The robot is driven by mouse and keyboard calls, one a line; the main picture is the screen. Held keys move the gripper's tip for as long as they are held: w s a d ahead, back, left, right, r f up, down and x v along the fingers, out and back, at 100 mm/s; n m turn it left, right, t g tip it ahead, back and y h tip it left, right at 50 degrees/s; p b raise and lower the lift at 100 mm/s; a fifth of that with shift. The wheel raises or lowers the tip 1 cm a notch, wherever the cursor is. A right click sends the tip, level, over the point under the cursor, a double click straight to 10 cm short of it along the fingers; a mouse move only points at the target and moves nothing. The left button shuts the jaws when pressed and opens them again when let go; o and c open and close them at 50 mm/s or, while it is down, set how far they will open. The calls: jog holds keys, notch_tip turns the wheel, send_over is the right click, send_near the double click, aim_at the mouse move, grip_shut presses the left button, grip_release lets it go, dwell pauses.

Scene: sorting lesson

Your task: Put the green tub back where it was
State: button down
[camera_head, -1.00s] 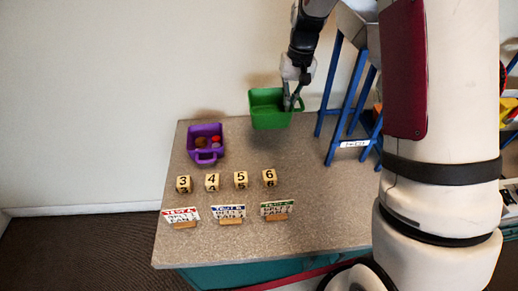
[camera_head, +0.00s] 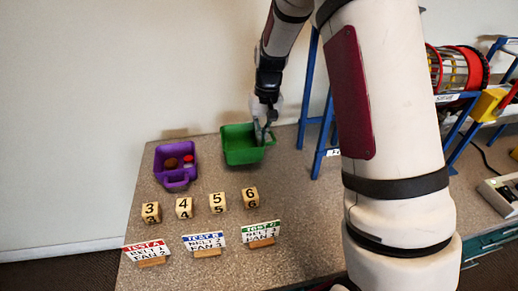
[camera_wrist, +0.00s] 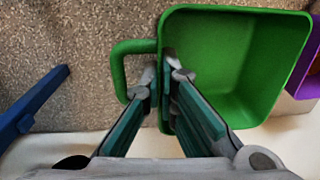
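The green tub (camera_head: 240,152) is at the back of the speckled table, to the right of the purple tub (camera_head: 176,180). It is upright and looks empty. I cannot tell whether its base touches the table. My gripper (camera_head: 265,132) is at its right side, by the handle. In the wrist view, my gripper (camera_wrist: 162,75) has its fingers on both sides of the wall of the green tub (camera_wrist: 235,60), one inside the tub and one in the handle loop. The fingers look closed on that wall. The purple tub holds a few small round things.
Number blocks (camera_head: 217,203) stand in a row in front of the tubs. Lettered cards (camera_head: 204,243) on wooden stands are nearer the front edge. A blue-legged stand (camera_head: 321,150) is right of the green tub. The wall is close behind.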

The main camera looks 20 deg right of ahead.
aim_at(250, 143)
jog(key=shift+f+b, duration=0.35)
jog(key=shift+f, duration=1.7)
jog(key=shift+f, duration=0.15)
jog(key=c, duration=1.8)
grip_release()
